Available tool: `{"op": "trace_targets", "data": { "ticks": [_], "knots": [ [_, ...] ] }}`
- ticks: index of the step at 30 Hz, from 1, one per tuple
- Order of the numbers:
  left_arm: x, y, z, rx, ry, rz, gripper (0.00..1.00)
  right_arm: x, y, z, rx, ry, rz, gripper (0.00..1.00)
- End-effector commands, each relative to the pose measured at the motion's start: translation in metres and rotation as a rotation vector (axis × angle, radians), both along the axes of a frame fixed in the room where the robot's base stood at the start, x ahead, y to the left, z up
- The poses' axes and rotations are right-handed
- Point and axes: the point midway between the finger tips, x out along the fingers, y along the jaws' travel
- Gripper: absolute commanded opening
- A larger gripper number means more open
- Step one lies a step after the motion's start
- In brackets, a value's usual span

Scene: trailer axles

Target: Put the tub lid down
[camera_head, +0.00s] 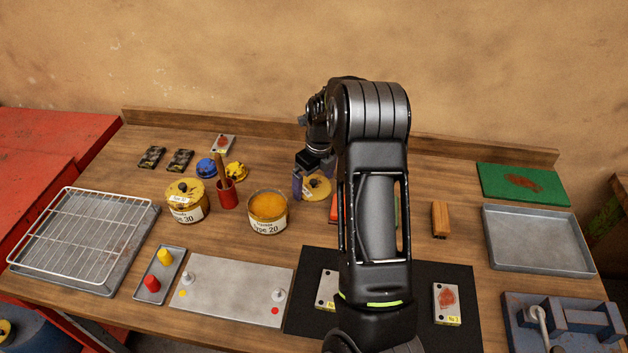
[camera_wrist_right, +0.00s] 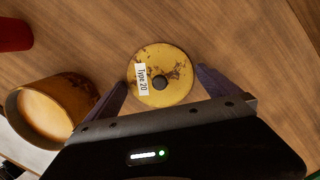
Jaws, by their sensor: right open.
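The tub lid (camera_wrist_right: 160,76) is a round yellow disc with rusty spots, a dark knob and a white "Type 20" label. It lies flat on the wooden bench, and in the head view the lid (camera_head: 316,187) is partly hidden by my right arm. My right gripper (camera_wrist_right: 166,88) is open, with one finger on each side of the lid. I cannot tell whether the fingers touch it. The open Type 20 tub (camera_head: 268,212), full of orange-yellow stuff, stands just left of the lid; it also shows in the right wrist view (camera_wrist_right: 45,110). My left gripper is not in view.
A lidded Type 30 tub (camera_head: 187,203) and a red cup (camera_head: 227,195) with handles stand left of the open tub. A wooden block (camera_head: 440,219), a grey tray (camera_head: 538,240) and a green mat (camera_head: 522,184) lie to the right. A wire rack (camera_head: 85,235) is far left.

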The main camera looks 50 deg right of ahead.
Motion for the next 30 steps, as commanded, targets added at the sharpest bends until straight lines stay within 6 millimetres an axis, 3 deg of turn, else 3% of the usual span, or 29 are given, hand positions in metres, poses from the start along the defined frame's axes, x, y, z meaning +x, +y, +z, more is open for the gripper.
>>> {"op": "trace_targets", "data": {
  "ticks": [8, 22, 30],
  "knots": [
    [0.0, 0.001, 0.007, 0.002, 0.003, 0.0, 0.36, -0.001, -0.001, 0.02, -0.002, -0.003, 0.0, 1.0],
    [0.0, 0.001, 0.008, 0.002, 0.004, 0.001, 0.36, -0.012, 0.0, 0.108, -0.002, -0.003, 0.0, 1.0],
    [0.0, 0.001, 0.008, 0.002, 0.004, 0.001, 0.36, -0.015, 0.0, 0.123, -0.001, 0.0, 0.0, 1.0]
  ]
}}
